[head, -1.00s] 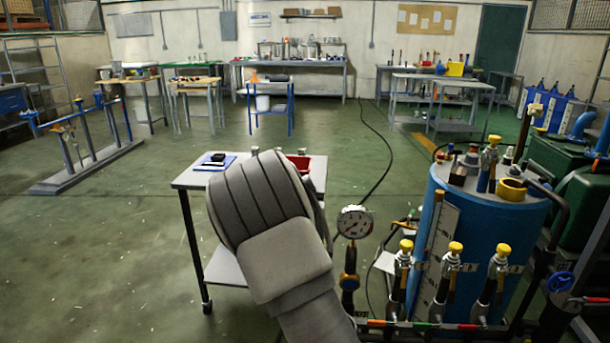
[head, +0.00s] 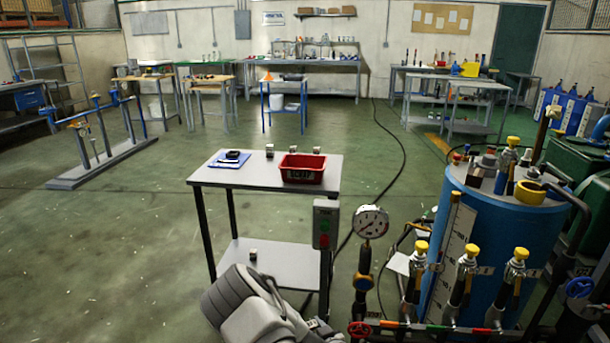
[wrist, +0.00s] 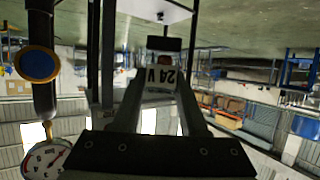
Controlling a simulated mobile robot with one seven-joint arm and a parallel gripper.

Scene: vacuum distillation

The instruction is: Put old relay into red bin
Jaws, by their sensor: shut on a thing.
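My gripper (wrist: 163,88) is shut on a small block-shaped relay (wrist: 162,76) marked "24 V" in the wrist view, held between the two fingers. Whether it is the old one cannot be told from its face. In the head view my arm is low at the bottom centre, in front of the cart, and the gripper's fingers are not clear there. The red bin (head: 303,174), with a dark label on its front, stands on the right part of the cart's top (head: 258,180). The bin is above and beyond my arm in the picture.
Small blocks stand behind the bin (head: 270,150) and on the lower shelf (head: 253,254). A blue tray (head: 219,160) holds a dark item. A button box (head: 325,224) hangs at the cart's right corner. A gauge (head: 370,222) and blue tank (head: 490,250) stand right.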

